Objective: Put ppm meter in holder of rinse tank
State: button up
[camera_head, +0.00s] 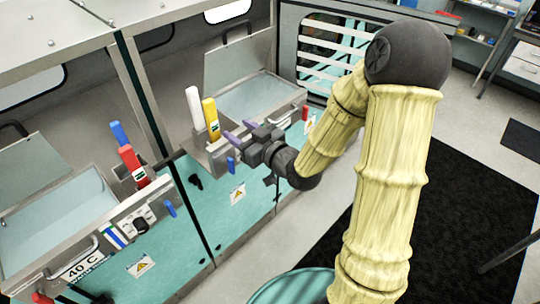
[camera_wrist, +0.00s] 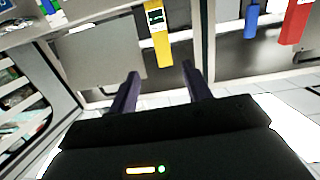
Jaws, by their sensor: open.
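A yellow meter (camera_head: 211,117) with a small dark display stands upright beside a white meter (camera_head: 195,108) at the left end of the right tank (camera_head: 262,98). I cannot read which one is the ppm meter or which tank is the rinse tank. My gripper (camera_head: 241,132) is open and empty, with its purple fingers just right of the yellow meter and apart from it. In the wrist view the yellow meter (camera_wrist: 160,35) shows ahead of the fingertips, roughly between them. A red meter (camera_head: 132,164) and a blue meter (camera_head: 120,134) stand at the left tank (camera_head: 58,214).
The left tank has a "40 C" label (camera_head: 82,267) on its front. Both tanks sit in a teal cabinet front (camera_head: 190,235) with handles. A raised lid (camera_head: 238,62) stands behind the right tank. A dark mat (camera_head: 450,190) covers the floor at right.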

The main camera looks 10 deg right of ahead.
jog(key=s+d+f+m+g+h, duration=0.3)
jog(key=s+d+f+g+h, duration=0.2)
jog(key=d+f+g+h, duration=0.15)
jog(key=s+d+m+g+h, duration=0.3)
jog(key=s+d+g, duration=0.1)
jog(key=s, duration=0.8)
jog(key=shift+s+d+m+g, duration=0.15)
jog(key=shift+m+g, duration=0.25)
jog(key=shift+g, duration=0.25)
jog(key=shift+r, duration=0.15)
